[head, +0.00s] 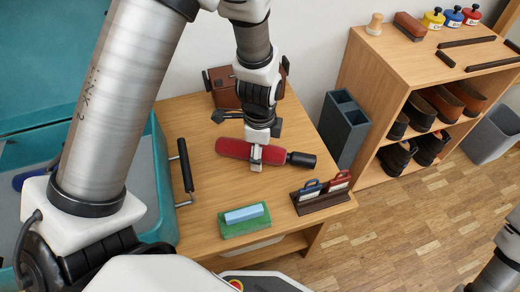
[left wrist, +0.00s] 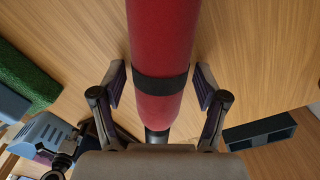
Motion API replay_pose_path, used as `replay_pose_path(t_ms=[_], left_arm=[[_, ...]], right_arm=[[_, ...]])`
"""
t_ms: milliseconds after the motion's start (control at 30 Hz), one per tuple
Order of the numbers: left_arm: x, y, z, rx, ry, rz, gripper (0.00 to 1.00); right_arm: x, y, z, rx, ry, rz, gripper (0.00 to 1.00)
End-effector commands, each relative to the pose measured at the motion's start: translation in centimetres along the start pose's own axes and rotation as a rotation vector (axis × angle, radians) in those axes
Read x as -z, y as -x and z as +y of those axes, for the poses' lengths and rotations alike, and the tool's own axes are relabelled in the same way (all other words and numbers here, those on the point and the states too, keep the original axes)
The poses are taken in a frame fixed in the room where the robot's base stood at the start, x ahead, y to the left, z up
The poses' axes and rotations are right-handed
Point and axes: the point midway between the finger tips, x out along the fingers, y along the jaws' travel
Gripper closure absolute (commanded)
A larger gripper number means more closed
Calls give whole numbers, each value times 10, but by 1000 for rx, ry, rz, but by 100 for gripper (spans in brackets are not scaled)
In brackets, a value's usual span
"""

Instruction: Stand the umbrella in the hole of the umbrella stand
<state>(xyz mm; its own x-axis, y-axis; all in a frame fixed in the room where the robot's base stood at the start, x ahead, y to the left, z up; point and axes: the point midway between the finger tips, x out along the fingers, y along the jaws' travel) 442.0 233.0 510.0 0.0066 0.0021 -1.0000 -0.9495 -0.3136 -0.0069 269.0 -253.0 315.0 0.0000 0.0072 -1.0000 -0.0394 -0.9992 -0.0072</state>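The red umbrella (head: 235,149), folded with a black strap and a black end, lies on the wooden table. My left gripper (head: 256,158) is over it from above. In the left wrist view the open fingers (left wrist: 159,88) stand on either side of the red umbrella (left wrist: 160,40), with a gap on each side. The dark grey umbrella stand (head: 340,135) stands upright right of the table, with openings in its top. It also shows in the left wrist view (left wrist: 260,131). My right gripper is out of view.
On the table (head: 190,115) are a green block (head: 243,228) with a light blue bar on it, a dark rack (head: 322,202) with blue and red tags, and a brown box (head: 222,88). A shoe shelf (head: 390,60) stands right of the stand.

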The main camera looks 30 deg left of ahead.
Motion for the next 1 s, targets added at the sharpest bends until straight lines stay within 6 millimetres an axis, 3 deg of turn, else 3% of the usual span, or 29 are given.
replay_pose_path(t_ms=[267,700,833,1000], left_arm=[[0,8,0,1,0,0,27],[0,110,0,3,-1,1,27],[0,122,0,1,0,1,27],[0,123,0,0,1,0,27]], right_arm=[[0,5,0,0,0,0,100],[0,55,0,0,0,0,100],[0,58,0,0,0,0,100],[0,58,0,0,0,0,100]])
